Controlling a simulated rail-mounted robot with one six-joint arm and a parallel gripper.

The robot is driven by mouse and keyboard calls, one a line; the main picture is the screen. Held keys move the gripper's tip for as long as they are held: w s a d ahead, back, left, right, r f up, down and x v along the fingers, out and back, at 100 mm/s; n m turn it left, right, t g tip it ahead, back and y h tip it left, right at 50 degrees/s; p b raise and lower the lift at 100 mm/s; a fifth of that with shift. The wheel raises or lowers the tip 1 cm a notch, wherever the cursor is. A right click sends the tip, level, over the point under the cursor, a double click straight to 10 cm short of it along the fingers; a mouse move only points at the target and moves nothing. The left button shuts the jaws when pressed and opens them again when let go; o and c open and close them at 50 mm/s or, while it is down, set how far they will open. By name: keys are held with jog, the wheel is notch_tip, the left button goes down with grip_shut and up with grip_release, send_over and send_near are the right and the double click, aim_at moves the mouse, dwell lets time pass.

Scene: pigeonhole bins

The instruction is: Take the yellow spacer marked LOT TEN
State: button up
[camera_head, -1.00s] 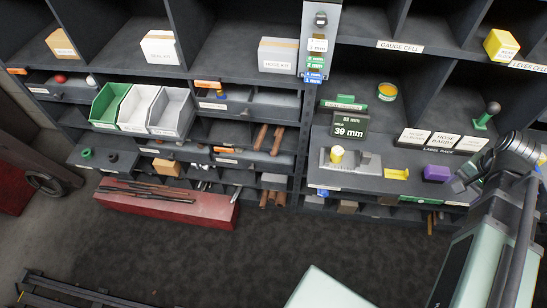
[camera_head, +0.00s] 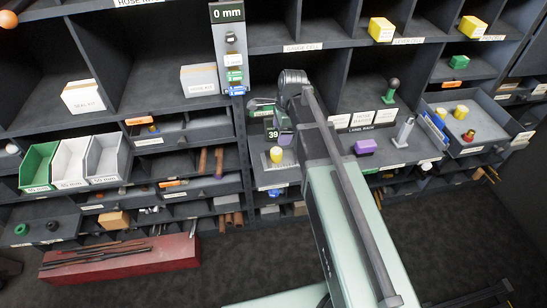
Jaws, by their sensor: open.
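A yellow cylinder (camera_head: 276,154), spacer-like, stands upright on the grey gauge stand on the work shelf, below the 39 display (camera_head: 271,134). Two more yellow cylinders, one on the left (camera_head: 441,113) and one on the right (camera_head: 460,112), are in the grey tray (camera_head: 498,124) at right. No LOT TEN marking is legible on any of them. My gripper (camera_head: 287,138) is small in view, just above and right of the gauge cylinder, in front of the display. It is open, with nothing visible between its fingers. My arm hides the shelf to its right.
A purple block (camera_head: 365,147) and label cards (camera_head: 364,119) are right of my arm. Yellow boxes (camera_head: 381,29) sit in upper cells. Shelf dividers and the sign post (camera_head: 229,50) stand close by. Open bins (camera_head: 70,163) are at left.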

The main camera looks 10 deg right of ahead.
aim_at(276, 150)
jog(key=f+b, duration=0.3)
jog(key=a+f+b, duration=0.1)
jog(key=f+b, duration=0.4)
jog(key=f, duration=0.2)
jog(key=shift+w+a+b, duration=0.1)
jog(key=shift+a+b, duration=0.2)
jog(key=shift+b, duration=0.1)
jog(key=shift+r, duration=0.15)
jog(key=c, duration=1.1)
jog(key=shift+r+p, duration=0.1)
jog(key=shift+p, duration=0.2)
notch_tip(276, 150, up, 20)
jog(key=p, duration=2)
